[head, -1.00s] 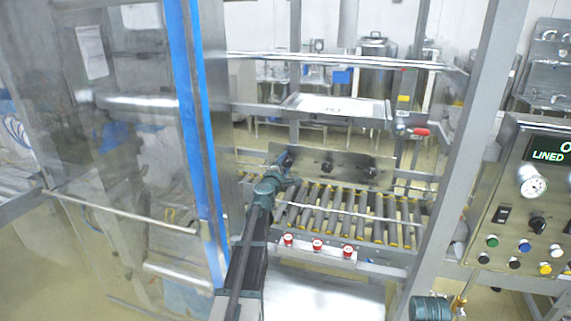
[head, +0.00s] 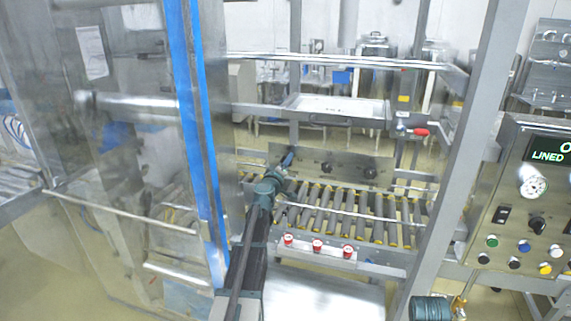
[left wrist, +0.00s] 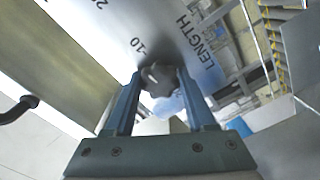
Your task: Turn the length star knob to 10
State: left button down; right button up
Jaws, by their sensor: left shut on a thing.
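The length star knob (left wrist: 160,79) is dark and lobed and sits between the two blue fingers of my left gripper (left wrist: 158,92) in the left wrist view. The gripper is shut on it. A pale mark shows on the knob, but I cannot tell its exact setting. The steel plate (left wrist: 115,25) carries the printed word LENGTH and a scale with a 10 mark close to the knob. In the head view my left gripper (head: 287,160) is at the left end of the steel panel (head: 347,165) and hides the knob there.
Two more dark knobs, a middle one (head: 326,168) and a right one (head: 370,172), sit on the panel. A roller conveyor (head: 345,213) and red buttons (head: 317,246) lie in front. A clear guard door (head: 120,200) stands left, and a control panel (head: 520,200) right.

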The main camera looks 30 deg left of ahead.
pick_arm(q)
jog(key=shift+s+d+m, duration=0.1)
jog(key=shift+m, duration=0.6)
jog(key=shift+c, duration=1.2)
grip_release()
jog(key=v, duration=1.3)
jog(key=shift+s, duration=0.4)
